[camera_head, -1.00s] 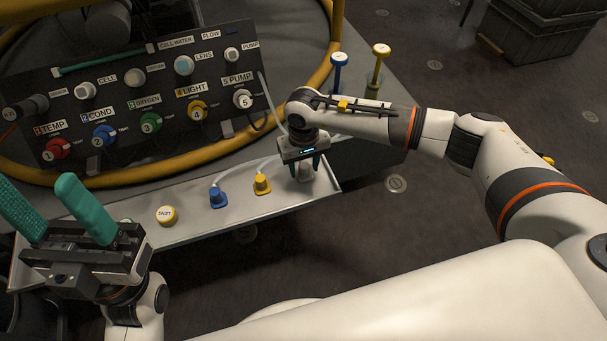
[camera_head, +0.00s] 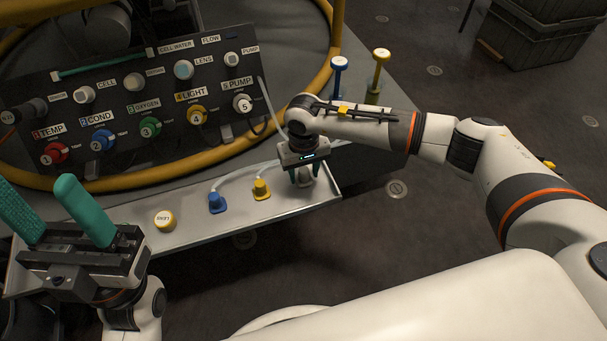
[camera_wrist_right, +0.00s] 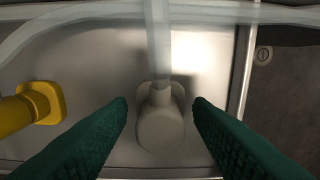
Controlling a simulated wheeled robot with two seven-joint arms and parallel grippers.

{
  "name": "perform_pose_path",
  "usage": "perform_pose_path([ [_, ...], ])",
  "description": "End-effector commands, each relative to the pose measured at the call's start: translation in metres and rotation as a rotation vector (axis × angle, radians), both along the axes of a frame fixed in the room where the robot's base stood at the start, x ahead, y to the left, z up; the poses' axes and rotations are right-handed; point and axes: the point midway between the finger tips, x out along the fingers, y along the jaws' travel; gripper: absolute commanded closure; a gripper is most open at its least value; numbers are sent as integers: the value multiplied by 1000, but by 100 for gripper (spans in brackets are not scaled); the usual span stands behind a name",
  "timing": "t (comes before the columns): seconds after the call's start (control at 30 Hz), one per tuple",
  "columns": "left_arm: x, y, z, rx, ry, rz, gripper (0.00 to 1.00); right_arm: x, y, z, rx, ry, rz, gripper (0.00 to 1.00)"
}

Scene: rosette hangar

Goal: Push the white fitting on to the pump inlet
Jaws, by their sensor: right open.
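The white fitting (camera_wrist_right: 160,127) stands on the metal tray, with a clear hose running from it. In the head view it shows small and partly hidden (camera_head: 305,180) beneath my right gripper. My right gripper (camera_wrist_right: 160,104) is open, with one green finger on each side of the fitting and a gap on both sides. The dark panel carries a white port marked PUMP (camera_head: 232,60) in its upper row and a white port marked 5 PUMP (camera_head: 243,103) in its lower row. My left gripper (camera_head: 36,188) is open and empty at the lower left, fingers pointing up.
The tray (camera_head: 240,220) also holds a blue fitting (camera_head: 216,202), a yellow fitting (camera_head: 261,189) and a yellow-rimmed LENS cap (camera_head: 164,220). Blue (camera_head: 339,75) and yellow (camera_head: 380,70) plungers stand behind my right arm.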

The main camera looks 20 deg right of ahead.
Motion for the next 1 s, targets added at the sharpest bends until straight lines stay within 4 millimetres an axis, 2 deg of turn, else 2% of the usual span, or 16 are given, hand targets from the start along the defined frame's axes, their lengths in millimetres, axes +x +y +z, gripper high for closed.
perform_pose_path([
  [0.57, -1, 1, 3, -3, -21, 1, 42, 0, 0, 0, 0, -1, 0, 54],
  [0.6, -1, 1, 3, -4, -21, 2, 42, 0, 0, 0, 0, 0, 0, 55],
  [0.87, -1, 1, 3, -5, -20, 3, 42, 0, 0, 0, 0, 0, 0, 98],
  [1.0, -1, 1, 3, -5, -19, 3, 42, 0, 0, 0, 0, 0, 0, 100],
])
